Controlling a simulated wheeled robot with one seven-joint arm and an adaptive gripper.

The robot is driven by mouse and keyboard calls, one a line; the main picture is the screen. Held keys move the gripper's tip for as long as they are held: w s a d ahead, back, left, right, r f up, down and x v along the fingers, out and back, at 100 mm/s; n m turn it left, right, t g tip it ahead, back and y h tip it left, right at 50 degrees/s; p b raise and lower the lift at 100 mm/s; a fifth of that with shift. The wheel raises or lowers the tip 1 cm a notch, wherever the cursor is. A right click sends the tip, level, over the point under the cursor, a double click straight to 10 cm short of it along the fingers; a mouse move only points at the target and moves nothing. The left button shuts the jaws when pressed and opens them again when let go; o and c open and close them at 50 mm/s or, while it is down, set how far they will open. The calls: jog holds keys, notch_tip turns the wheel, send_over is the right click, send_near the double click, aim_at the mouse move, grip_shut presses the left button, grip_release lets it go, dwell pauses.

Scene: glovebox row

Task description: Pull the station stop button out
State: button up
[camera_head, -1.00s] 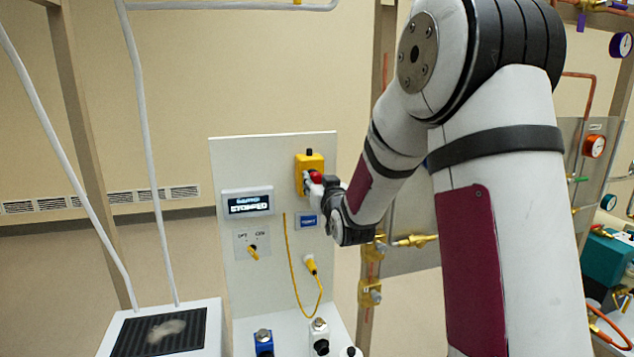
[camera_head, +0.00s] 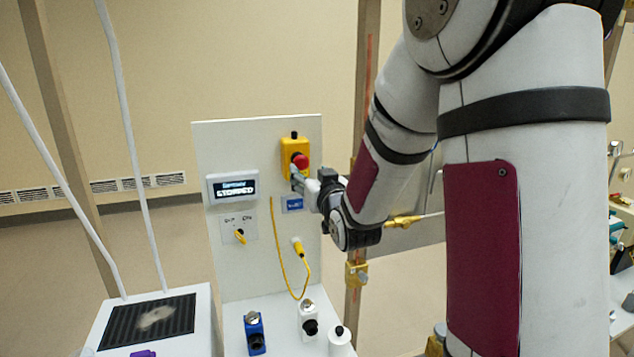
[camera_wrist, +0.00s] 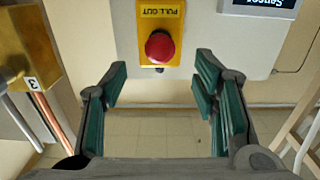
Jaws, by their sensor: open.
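The station stop button is a red mushroom knob (camera_head: 300,161) on a yellow box (camera_head: 289,146) high on the white panel. In the wrist view the red knob (camera_wrist: 160,46) shows below the upside-down label "PULL-OUT" on its yellow plate (camera_wrist: 161,14). My gripper (camera_wrist: 160,86) is open and empty, its green-padded fingers spread left and right of the knob's line and not touching it. In the head view my gripper (camera_head: 305,184) is just below and to the right of the knob. A small display (camera_head: 235,187) left of the box appears to read "STOPPED".
A key switch (camera_head: 240,235) and a yellow cable with a plug (camera_head: 299,252) are on the panel below. Blue (camera_head: 254,333) and white (camera_head: 308,319) fittings stand on the ledge. A brass fitting marked 3 (camera_wrist: 25,60) is left in the wrist view.

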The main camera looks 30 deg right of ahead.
jog(key=s, duration=0.2)
jog(key=s+a, duration=0.1)
jog(key=s, duration=0.1)
jog(key=shift+s, duration=0.4)
jog(key=s+a+g+y, duration=0.1)
jog(key=s+a+g, duration=0.3)
jog(key=s, duration=0.5)
jog(key=s+a+f+n+g+y, duration=0.1)
jog(key=s+a+g, duration=0.3)
jog(key=s, duration=0.5)
jog(key=s+a+f+n+g+y+b, duration=0.1)
jog(key=s+a+g, duration=0.3)
jog(key=s, duration=0.5)
jog(key=shift+s+a, duration=0.25)
jog(key=shift+a, duration=0.7)
